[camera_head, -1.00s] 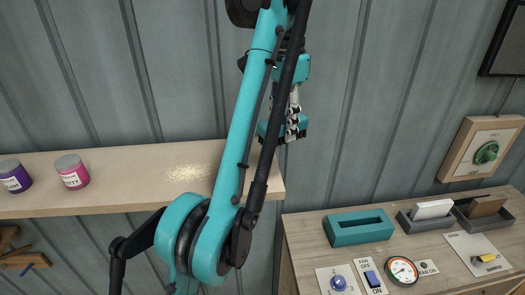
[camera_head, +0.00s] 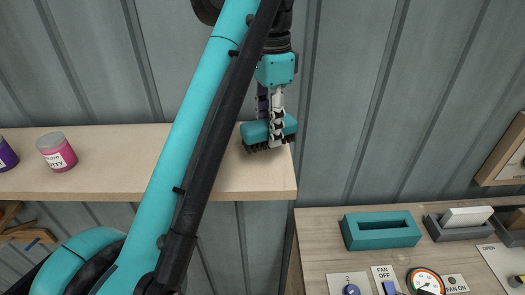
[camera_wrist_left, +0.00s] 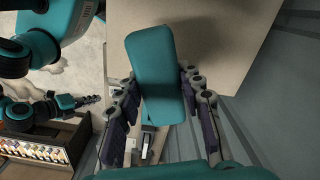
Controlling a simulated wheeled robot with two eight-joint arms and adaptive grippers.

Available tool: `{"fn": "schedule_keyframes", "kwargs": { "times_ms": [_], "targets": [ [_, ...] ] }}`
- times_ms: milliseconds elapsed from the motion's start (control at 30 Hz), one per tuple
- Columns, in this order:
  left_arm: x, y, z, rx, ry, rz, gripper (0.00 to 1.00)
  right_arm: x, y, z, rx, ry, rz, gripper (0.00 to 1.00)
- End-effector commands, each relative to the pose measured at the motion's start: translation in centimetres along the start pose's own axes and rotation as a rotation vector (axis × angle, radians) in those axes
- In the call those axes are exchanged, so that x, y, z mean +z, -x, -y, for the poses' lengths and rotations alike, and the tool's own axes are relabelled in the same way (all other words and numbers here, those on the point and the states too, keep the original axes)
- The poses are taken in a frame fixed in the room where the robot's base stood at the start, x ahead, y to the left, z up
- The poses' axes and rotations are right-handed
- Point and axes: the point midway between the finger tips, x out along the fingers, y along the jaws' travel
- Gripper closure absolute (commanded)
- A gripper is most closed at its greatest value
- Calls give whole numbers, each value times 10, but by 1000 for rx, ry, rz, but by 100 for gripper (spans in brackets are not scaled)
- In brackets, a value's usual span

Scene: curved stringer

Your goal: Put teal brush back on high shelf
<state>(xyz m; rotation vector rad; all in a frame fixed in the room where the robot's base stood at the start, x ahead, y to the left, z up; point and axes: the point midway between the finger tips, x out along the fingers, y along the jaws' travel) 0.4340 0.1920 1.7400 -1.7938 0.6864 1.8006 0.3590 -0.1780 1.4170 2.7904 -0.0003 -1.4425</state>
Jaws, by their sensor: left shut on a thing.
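The teal brush (camera_head: 258,131) has a flat rounded back and dark bristles pointing down. My left gripper (camera_head: 270,128) points down and is shut on it. In the head view, the brush appears over the right end of the high wooden shelf (camera_head: 105,150); I cannot tell whether its bristles touch the board. In the left wrist view, the brush (camera_wrist_left: 155,75) sits between both fingers with the shelf (camera_wrist_left: 225,40) behind it. My right gripper (camera_wrist_left: 88,100) shows small at the left of the left wrist view; its opening is unclear.
A pink jar (camera_head: 57,153) and a purple jar (camera_head: 5,156) stand at the shelf's left. The shelf between jars and brush looks bare. A corrugated wall rises behind. Lower right, a bench holds a teal slotted box (camera_head: 381,231), grey trays and a gauge (camera_head: 426,283).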

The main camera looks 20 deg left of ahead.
Motion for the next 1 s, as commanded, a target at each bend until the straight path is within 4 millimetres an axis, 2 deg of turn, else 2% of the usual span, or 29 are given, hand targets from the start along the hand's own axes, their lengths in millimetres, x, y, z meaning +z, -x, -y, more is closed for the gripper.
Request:
{"fn": "schedule_keyframes", "kwargs": {
  "times_ms": [33,133,267,500,900,933,1000],
  "targets": [
    [8,-3,-1,0,3,0,99,0,1,0,0,0,0,100],
    [14,-7,-2,0,2,0,99,0,1,0,0,0,0,100],
    [16,-16,-3,0,0,0,99,-1,2,0,0,0,0,100],
    [15,-46,-3,0,0,0,99,-4,5,0,0,0,0,100],
    [15,-52,-3,0,1,0,99,-2,3,0,0,0,0,100],
    [15,-53,-3,0,1,0,60,-2,3,0,0,0,0,100],
    [15,-52,-3,0,1,0,42,-2,4,0,0,0,0,100]
  ]
}}
